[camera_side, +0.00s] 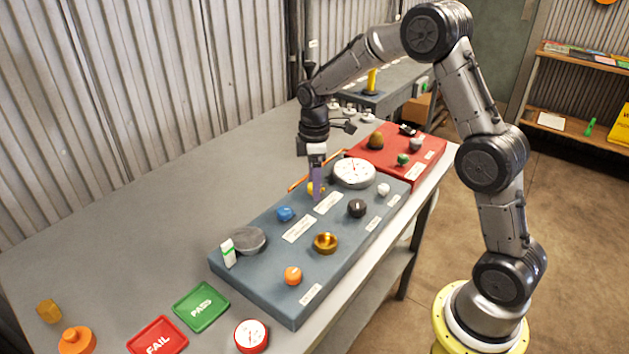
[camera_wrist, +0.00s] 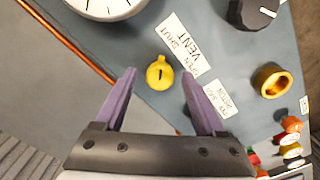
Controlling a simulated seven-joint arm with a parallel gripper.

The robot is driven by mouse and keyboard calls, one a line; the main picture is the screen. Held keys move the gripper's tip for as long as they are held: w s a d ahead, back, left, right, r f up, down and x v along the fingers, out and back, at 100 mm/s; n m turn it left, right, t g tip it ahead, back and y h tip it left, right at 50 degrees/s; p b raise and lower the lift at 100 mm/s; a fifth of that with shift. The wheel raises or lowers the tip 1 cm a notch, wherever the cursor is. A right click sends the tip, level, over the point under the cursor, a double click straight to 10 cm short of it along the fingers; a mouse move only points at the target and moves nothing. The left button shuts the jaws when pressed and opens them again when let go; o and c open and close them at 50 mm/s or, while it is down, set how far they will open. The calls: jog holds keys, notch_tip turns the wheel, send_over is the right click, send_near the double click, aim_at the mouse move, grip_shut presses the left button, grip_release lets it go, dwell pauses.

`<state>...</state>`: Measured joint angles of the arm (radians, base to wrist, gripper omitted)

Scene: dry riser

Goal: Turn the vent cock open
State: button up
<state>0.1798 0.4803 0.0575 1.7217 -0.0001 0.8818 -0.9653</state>
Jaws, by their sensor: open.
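The vent cock (camera_wrist: 159,74) is a small yellow knob with a dark line on its face and a short nub on its upper side in the wrist view. It sits on the blue-grey panel (camera_side: 262,288), beside a white label (camera_wrist: 185,44) reading VENT, SHUT and OPEN. My gripper (camera_wrist: 159,76) is open, its two purple fingers on either side of the cock with gaps to both. In the side view my gripper (camera_side: 317,196) points down over the panel, and its fingers partly hide the yellow cock (camera_side: 310,188). I cannot tell the fingertips' exact height there.
A white gauge (camera_side: 354,173) stands behind the cock. A blue knob (camera_side: 285,214), black knob (camera_side: 357,208), brass ring (camera_side: 325,243) and orange knob (camera_side: 292,276) share the panel. A copper rod (camera_wrist: 68,42) runs along its edge. The grey bench (camera_side: 130,240) left of the panel is mostly clear.

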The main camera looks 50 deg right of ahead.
jog(key=shift+c, duration=0.2)
grip_shut()
jog(key=shift+m, duration=0.4)
jog(key=m, duration=0.3)
jog(key=shift+r+m, duration=0.1)
jog(key=shift+m, duration=0.3)
jog(key=m, duration=1.3)
jog(key=shift+m, duration=0.3)
